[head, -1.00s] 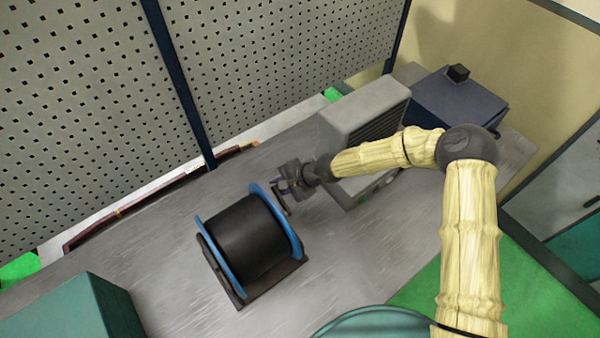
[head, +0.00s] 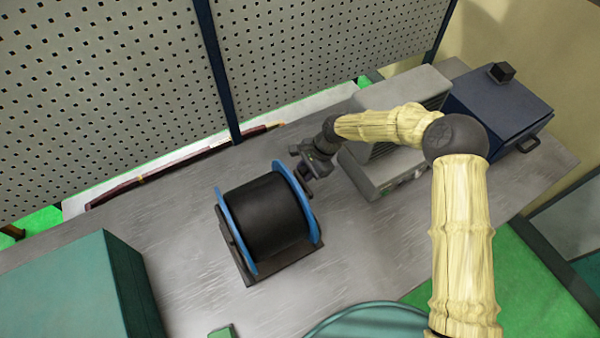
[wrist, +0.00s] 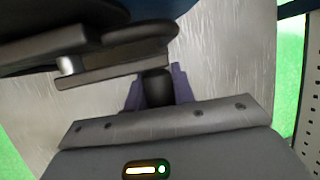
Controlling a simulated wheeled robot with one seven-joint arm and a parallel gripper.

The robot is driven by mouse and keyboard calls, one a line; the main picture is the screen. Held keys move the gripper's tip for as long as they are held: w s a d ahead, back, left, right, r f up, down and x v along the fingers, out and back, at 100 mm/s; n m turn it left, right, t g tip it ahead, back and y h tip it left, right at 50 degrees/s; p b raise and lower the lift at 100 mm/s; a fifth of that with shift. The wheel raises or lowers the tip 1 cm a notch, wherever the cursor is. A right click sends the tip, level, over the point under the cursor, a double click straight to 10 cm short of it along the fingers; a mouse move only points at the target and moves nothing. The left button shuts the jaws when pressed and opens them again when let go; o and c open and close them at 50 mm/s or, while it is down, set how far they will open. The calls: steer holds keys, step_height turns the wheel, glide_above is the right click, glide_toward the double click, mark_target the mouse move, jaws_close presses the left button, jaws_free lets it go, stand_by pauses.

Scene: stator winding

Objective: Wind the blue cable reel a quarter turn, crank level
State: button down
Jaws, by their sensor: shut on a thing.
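The cable reel (head: 265,218) has blue flanges and a dark drum, and stands on a dark base on the grey bench. My gripper (head: 309,172) is at the reel's right flange, on the crank side. In the wrist view, a dark crank arm (wrist: 125,68) lies across the upper part, and its black handle knob (wrist: 157,88) sits between my gripper's fingers (wrist: 157,92). My gripper is shut on that knob. In the head view my gripper hides most of the crank, so its angle cannot be told there.
A grey vented box (head: 385,170) stands close to the right of my gripper. A dark blue box (head: 500,105) is farther right. A green-teal box (head: 85,280) is at the bench's lower left. A pegboard wall (head: 100,90) rises behind. Bare bench (head: 190,250) lies left of the reel.

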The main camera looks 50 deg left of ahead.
steer(key=c, duration=1.2)
jaws_free()
steer(key=shift+o, duration=0.2)
steer(key=b+v, duration=0.5)
steer(key=v, duration=1.2)
steer(key=shift+w+d+r, duration=0.1)
steer(key=shift+d+r, duration=0.05)
steer(key=shift+d, duration=0.05)
